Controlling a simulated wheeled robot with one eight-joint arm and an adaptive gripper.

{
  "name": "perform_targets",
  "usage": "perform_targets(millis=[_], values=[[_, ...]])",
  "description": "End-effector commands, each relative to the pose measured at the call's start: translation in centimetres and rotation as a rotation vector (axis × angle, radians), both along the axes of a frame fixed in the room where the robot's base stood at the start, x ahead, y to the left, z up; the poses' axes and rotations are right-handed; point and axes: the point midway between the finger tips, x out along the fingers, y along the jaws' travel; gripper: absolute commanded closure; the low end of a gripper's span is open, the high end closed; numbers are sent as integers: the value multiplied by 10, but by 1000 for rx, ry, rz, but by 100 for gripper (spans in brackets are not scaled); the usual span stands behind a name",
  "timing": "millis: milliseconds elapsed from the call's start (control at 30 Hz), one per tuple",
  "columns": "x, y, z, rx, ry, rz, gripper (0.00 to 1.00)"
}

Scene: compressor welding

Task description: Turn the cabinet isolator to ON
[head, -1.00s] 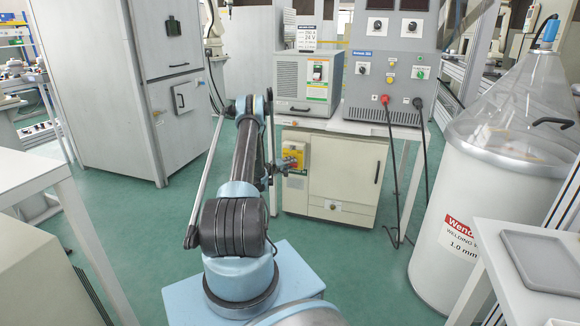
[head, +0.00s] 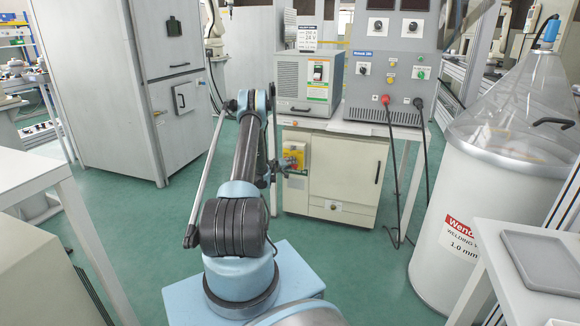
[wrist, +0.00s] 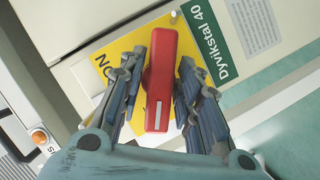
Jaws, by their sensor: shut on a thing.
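The cabinet isolator is a red handle (wrist: 161,75) on a yellow plate (wrist: 104,66) on the cream cabinet's front. My gripper (wrist: 163,58) is shut on the red handle, one finger along each side of it. In the wrist view the handle stands upright in the picture and slanted to the plate's edges. An ON label (wrist: 103,60) shows at the plate's left; other markings are hidden by fingers and handle. In the head view the yellow plate (head: 297,150) shows at the cabinet's upper left, and my wrist partly hides the area beside it.
The cream cabinet (head: 342,170) stands under a bench with a grey power unit (head: 388,98) and a smaller unit (head: 301,80). A white wire drum (head: 470,215) stands right.

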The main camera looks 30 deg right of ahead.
Motion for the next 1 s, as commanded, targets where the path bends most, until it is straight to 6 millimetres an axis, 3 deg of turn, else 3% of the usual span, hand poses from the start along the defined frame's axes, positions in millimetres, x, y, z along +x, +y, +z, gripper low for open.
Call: perform_targets(millis=[733, 767, 1000], values=[[0, 1, -2, 3, -1, 0, 93], [0, 1, -2, 3, -1, 0, 62], [0, 0, -1, 2, 0, 0, 60]])
